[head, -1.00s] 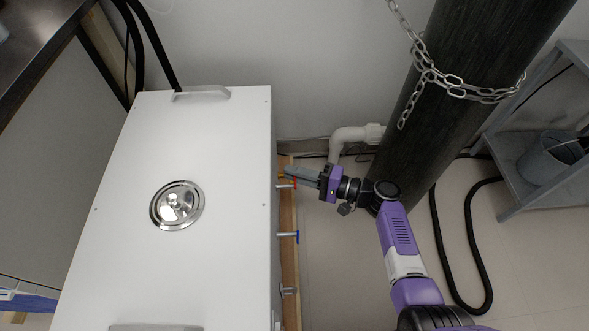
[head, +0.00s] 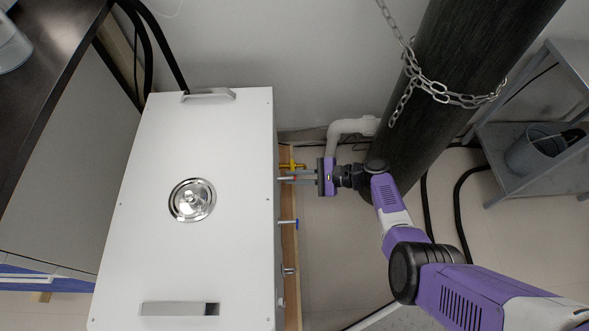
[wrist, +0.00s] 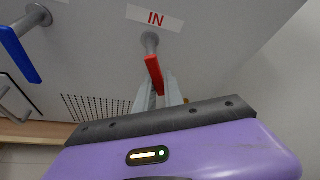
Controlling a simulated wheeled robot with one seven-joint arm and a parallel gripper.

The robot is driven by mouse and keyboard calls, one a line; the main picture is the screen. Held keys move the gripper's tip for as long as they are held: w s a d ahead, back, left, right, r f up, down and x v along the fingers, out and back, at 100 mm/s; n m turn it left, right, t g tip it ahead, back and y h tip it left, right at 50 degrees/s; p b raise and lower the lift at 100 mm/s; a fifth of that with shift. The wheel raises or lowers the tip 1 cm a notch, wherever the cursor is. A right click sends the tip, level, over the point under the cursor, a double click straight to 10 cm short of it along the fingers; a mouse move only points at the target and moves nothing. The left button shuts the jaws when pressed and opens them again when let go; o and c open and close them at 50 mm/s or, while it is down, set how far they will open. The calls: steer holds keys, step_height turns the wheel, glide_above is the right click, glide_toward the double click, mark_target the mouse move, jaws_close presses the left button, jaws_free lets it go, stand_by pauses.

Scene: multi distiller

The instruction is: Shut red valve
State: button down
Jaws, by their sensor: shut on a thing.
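The red valve handle (wrist: 154,73) hangs from a grey stem under the "IN" label (wrist: 155,18) in the wrist view. It points down and slightly right. My gripper (wrist: 159,92) has its two grey fingers on either side of the handle's lower end and is shut on it. In the head view, my gripper (head: 287,177) reaches in from the right to the side of the white box (head: 235,240). There the fingers mostly hide the red handle.
A blue-handled valve (head: 288,222) sits nearer on the same side, also in the wrist view (wrist: 20,55). A yellow fitting (head: 291,166) lies just behind my fingers. A black cylinder (head: 440,60) with a chain and a white pipe (head: 345,127) stand close to my arm.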

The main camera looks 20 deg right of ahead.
steer(key=shift+s+a+f+m+g+p, duration=0.15)
steer(key=shift+s+m+g+p, duration=0.25)
steer(key=shift+m+g, duration=0.45)
steer(key=shift+s+a+f+m+g+y, duration=0.15)
steer(key=shift+s+m+g, duration=0.2)
steer(key=shift+m, duration=0.3)
steer(key=shift+s+a+m+g+y, duration=0.15)
steer(key=shift+s+m+g, duration=0.15)
steer(key=shift+m, duration=0.3)
steer(key=c, duration=1.4)
jaws_free()
steer(key=shift+c, duration=0.2)
steer(key=shift+w, duration=0.1)
steer(key=p+v, duration=0.2)
steer(key=v, duration=0.6)
steer(key=shift+f, duration=0.1)
